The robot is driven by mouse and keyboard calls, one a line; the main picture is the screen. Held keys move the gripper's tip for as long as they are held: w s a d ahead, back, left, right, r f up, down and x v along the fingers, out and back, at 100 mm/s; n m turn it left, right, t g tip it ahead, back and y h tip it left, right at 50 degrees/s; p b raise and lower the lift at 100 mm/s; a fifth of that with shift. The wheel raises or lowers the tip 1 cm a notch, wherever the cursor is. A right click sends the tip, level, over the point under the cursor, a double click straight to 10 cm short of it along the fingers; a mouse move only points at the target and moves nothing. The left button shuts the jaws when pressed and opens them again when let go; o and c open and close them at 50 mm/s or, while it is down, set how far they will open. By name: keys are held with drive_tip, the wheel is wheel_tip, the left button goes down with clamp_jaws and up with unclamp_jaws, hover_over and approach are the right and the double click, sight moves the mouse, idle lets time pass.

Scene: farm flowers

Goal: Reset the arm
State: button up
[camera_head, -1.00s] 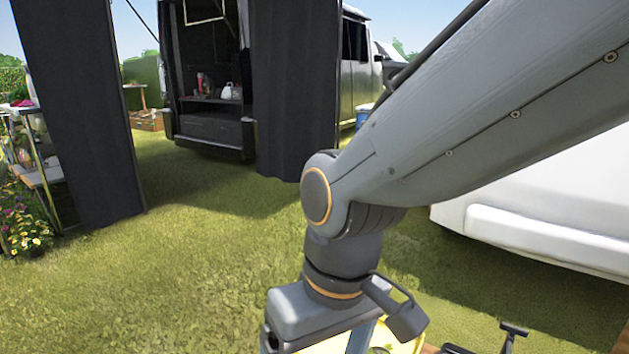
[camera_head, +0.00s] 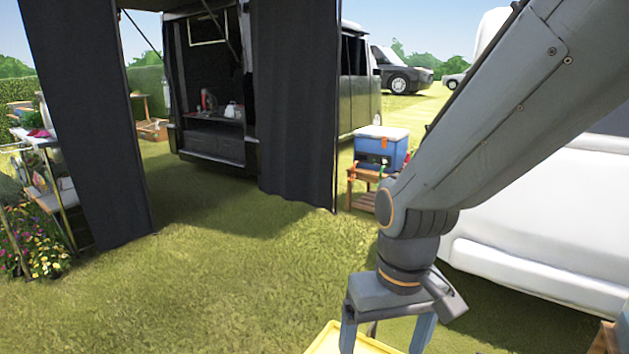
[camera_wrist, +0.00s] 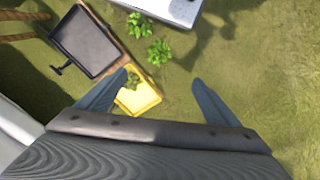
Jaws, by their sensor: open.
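My arm reaches in from the upper right of the head view, and my gripper (camera_head: 388,340) hangs downward at the bottom of that view. Its two blue-grey fingers stand apart with nothing held between them. The wrist view also shows my gripper (camera_wrist: 160,88) with its fingers spread wide over grass. A yellow tray (camera_wrist: 140,97) lies below, close to the left finger in the wrist view. Its rim also shows in the head view (camera_head: 335,335), partly hidden behind my gripper.
A dark pan-like tray (camera_wrist: 85,40) and green plants (camera_wrist: 160,50) lie beyond the fingers. A blue cooler (camera_head: 380,147) stands on a wooden stand. Black curtains (camera_head: 297,110) hang before a dark van (camera_head: 215,140). Flowers (camera_head: 40,240) stand at left. The middle grass is open.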

drive_tip(key=s+d+r+m+p, duration=0.2)
drive_tip(key=d+r+p, duration=0.6)
drive_tip(key=r+p, duration=0.2)
drive_tip(key=shift+s+d+r+h+p, duration=0.15)
drive_tip(key=shift+d+r+h+p, duration=0.15)
drive_tip(key=shift+p, duration=0.95)
